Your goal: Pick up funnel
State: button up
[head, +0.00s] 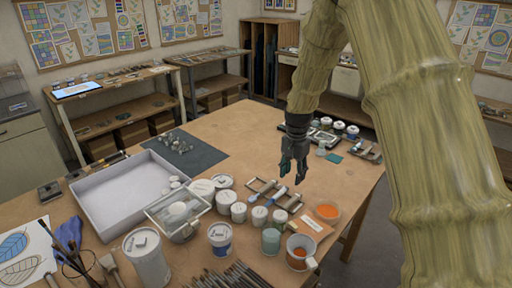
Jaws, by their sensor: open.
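My gripper (292,178) hangs open above the back middle of the wooden table (237,132), fingers pointing down. A small teal patch shows at its fingers; I cannot tell what it is. I cannot pick out a funnel with certainty. A small pale greenish piece (322,150) stands to the right of my gripper, beside a dark green cloth (333,158); its shape is too small to tell.
Rollers with wooden frames (262,187) lie just in front of my gripper. Several white jars (222,236) crowd the front middle, with a cup of orange paint (299,252). A large white tray (90,206) lies left.

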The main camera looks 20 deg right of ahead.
aim_at(303, 241)
jog(key=k, duration=1)
